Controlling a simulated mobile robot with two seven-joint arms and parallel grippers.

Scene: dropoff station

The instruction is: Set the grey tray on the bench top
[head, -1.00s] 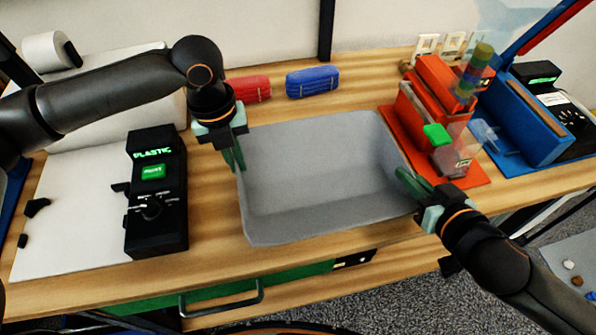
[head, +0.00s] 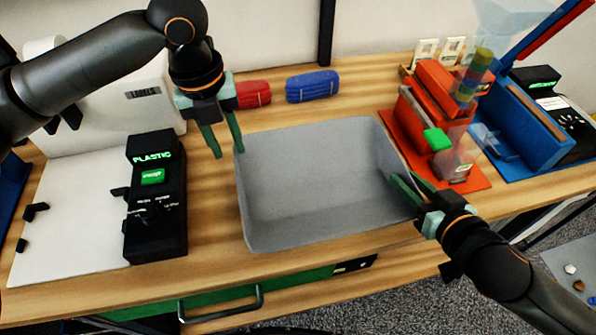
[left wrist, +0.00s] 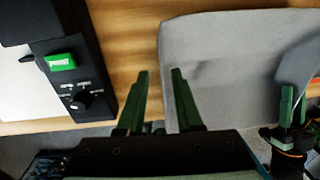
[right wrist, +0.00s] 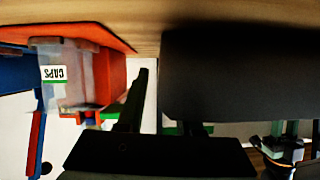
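The grey tray (head: 315,228) is a wide, shallow, empty box lying flat on the wooden bench top (head: 215,235), near its front edge. My left gripper (head: 226,152) is open and empty, raised just off the tray's left wall. In the left wrist view its two fingers (left wrist: 160,82) are spread, with the tray (left wrist: 215,65) to their right. My right gripper (head: 408,183) is at the tray's right wall with its fingers spread, one on each side of the rim. In the right wrist view the dark tray wall (right wrist: 235,75) hides much of one finger.
A black box labelled PLASTIC (head: 155,195) stands left of the tray. A red bundle (head: 253,94) and a blue bundle (head: 312,85) lie behind it. An orange holder (head: 420,115) and blue bin (head: 530,125) stand close on the right. A drawer handle (head: 222,305) sits below.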

